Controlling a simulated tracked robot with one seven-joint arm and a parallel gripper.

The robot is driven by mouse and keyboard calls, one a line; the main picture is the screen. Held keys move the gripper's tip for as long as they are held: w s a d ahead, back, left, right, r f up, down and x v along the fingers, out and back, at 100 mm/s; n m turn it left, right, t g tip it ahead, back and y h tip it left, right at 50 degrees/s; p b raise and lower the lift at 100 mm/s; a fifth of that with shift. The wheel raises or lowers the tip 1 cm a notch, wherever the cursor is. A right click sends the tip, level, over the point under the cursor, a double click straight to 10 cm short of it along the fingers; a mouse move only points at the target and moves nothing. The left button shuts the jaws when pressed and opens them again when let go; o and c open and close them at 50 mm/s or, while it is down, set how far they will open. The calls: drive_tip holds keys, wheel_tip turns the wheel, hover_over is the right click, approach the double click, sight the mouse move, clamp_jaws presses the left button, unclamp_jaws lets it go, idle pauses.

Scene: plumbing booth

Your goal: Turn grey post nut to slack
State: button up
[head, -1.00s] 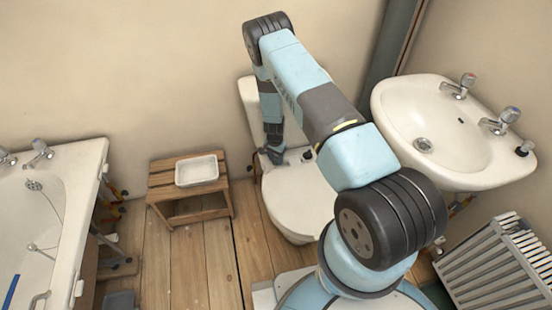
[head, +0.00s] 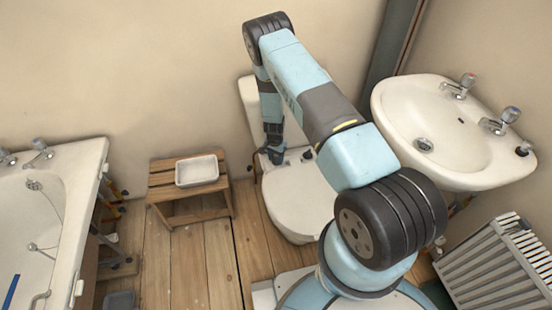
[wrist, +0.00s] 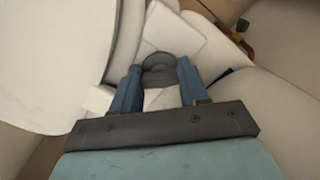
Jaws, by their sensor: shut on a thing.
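The grey post nut (wrist: 160,62) is a round, dark grey piece at the top middle of the wrist view. It sits between the two blue fingers of my gripper (wrist: 158,74), which are shut on it. In the head view my gripper (head: 273,155) points down at the back of the white toilet (head: 298,205), beside the seat. The nut is too small and covered to make out in the head view. Its thread and underside are hidden.
The toilet's white parts crowd my gripper closely on both sides in the wrist view. A wooden stool (head: 168,183) with a white tray (head: 197,182) stands to the left. A basin (head: 395,110) is at the right, a bathtub (head: 82,190) at far left.

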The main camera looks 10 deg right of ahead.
sight(275, 158)
drive_tip(key=o, duration=1.1)
wheel_tip(275, 158, up, 12)
drive_tip(key=shift+w+a+f, duration=0.1)
drive_tip(key=shift+w+a, duration=0.05)
drive_tip(key=shift+c, duration=0.4)
